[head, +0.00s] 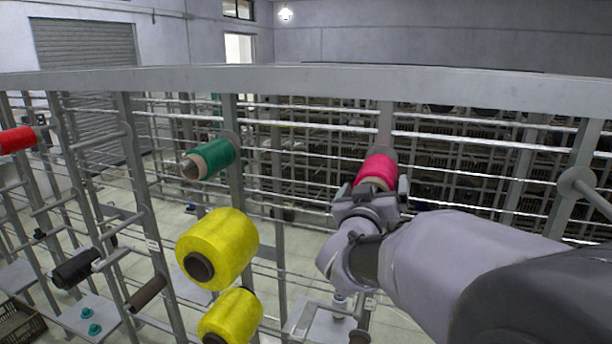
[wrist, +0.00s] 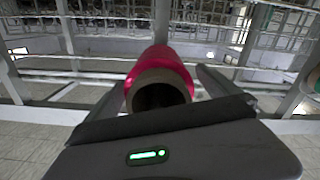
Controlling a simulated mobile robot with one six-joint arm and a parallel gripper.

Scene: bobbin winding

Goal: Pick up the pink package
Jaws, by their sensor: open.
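The pink package (head: 378,170) is a bobbin of pink yarn on a brown tube, mounted on the rack post in the middle right of the head view. In the wrist view the pink package (wrist: 163,62) shows end-on, its hollow tube mouth facing me. My gripper (head: 375,190) is at the near end of the package, one finger on each side. In the wrist view my gripper (wrist: 165,85) is open, its fingers left and right of the tube. I cannot tell whether either finger touches it. The far end of the package is hidden.
A green bobbin (head: 212,158) and two yellow bobbins (head: 222,246) hang on the rack to the left. A red bobbin (head: 16,140) is at the far left. The rack's top beam (head: 300,78) and thin horizontal rails surround the package. A crate (head: 18,324) stands at lower left.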

